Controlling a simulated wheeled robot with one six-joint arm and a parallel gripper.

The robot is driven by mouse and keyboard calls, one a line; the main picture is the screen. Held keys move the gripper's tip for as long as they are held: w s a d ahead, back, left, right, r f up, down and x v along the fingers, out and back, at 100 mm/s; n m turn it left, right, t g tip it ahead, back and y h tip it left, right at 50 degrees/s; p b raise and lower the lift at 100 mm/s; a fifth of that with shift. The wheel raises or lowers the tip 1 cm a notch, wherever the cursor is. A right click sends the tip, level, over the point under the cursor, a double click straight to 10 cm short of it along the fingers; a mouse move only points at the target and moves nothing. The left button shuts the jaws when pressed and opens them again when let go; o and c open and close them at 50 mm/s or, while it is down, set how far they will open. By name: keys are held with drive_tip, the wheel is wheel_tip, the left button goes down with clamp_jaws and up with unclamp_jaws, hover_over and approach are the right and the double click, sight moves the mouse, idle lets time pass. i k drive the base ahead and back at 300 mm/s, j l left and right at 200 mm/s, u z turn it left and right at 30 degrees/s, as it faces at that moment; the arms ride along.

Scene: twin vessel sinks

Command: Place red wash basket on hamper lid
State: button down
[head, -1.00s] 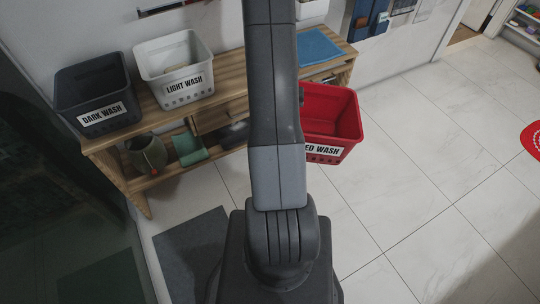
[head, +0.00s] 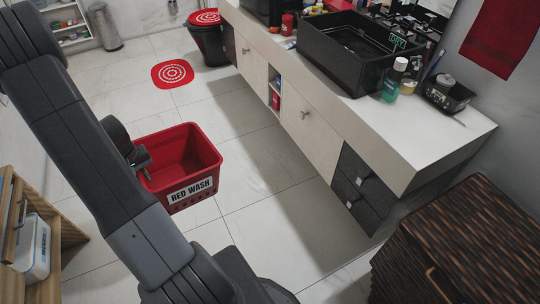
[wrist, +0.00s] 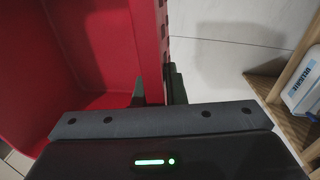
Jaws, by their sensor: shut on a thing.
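The red wash basket (head: 182,167) hangs in the air in the head view, roughly upright, with a "RED WASH" label on its front. It looks empty. My gripper (head: 140,160) is shut on its left wall. In the wrist view my gripper (wrist: 153,90) pinches the wall of the red basket (wrist: 95,45), with one finger inside and one outside. The brown woven hamper (head: 455,245) stands at the lower right of the head view, its lid (head: 475,215) closed and bare where visible. The basket is well to the left of the hamper.
A red mat (head: 172,74) and bin (head: 207,45) stand behind. Middle floor is clear.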

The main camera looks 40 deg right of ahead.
sight(498, 245)
drive_tip(key=j+z, duration=0.1)
drive_tip(key=z, duration=0.3)
drive_tip(key=k+j+z, duration=0.1)
drive_tip(key=z, duration=0.3)
drive_tip(key=k+j+z, duration=0.1)
drive_tip(key=z, duration=0.7)
drive_tip(key=k+j, duration=0.05)
